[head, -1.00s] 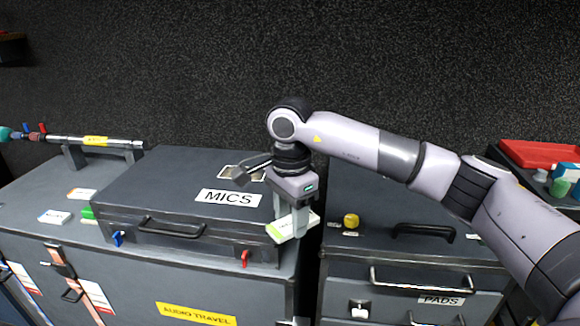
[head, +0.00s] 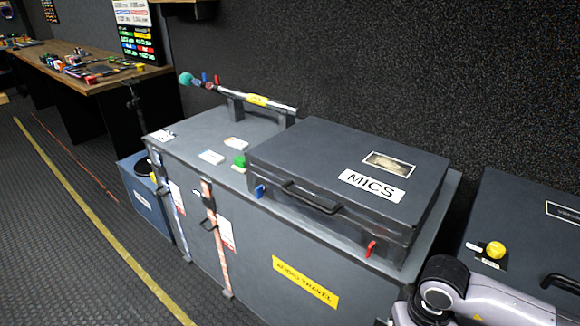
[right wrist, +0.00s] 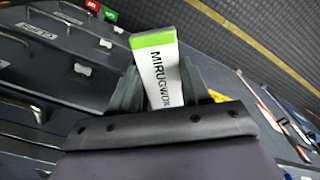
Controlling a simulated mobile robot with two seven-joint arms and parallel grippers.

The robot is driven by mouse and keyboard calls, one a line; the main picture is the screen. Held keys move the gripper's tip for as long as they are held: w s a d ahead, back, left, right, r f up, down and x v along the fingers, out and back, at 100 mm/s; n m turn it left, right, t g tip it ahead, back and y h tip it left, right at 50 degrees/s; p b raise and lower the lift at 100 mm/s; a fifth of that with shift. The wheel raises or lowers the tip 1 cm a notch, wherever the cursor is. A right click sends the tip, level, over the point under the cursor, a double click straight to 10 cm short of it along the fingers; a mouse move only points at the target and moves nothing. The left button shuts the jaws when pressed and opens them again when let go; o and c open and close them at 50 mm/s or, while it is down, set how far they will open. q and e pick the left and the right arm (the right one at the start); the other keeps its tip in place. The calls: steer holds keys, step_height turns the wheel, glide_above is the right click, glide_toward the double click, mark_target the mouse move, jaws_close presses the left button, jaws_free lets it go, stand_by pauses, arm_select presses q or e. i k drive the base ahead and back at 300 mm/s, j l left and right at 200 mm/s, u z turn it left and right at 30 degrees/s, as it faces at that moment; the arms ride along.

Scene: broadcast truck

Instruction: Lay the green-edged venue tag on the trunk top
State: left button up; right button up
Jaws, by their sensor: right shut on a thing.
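The trunk (head: 190,133) is dark grey with a yellow "AUDIO TRAVEL" label. Its top is partly covered by the MICS case (head: 340,150). My left gripper is not in view.
On the trunk top, left of the case, are white tags (head: 211,157) and a small green piece (head: 240,161). A microphone pole (head: 255,99) rests along the back. A yellow knob (head: 495,250) is on the case at right. A blue box (head: 145,205) stands on the floor at left.

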mark_target(191, 143)
steer(key=i+j, duration=0.15)
steer(key=j, duration=0.2)
steer(key=i+j, duration=0.2)
steer(key=j, duration=0.15)
steer(key=i+j, duration=0.15)
steer(key=j, duration=0.2)
steer(key=i+j, duration=0.15)
steer(key=j, duration=0.2)
steer(key=i+j, duration=0.35)
steer(key=j, duration=0.3)
steer(key=i+j+z, duration=0.1)
steer(key=j, duration=0.25)
steer(key=i, duration=0.05)
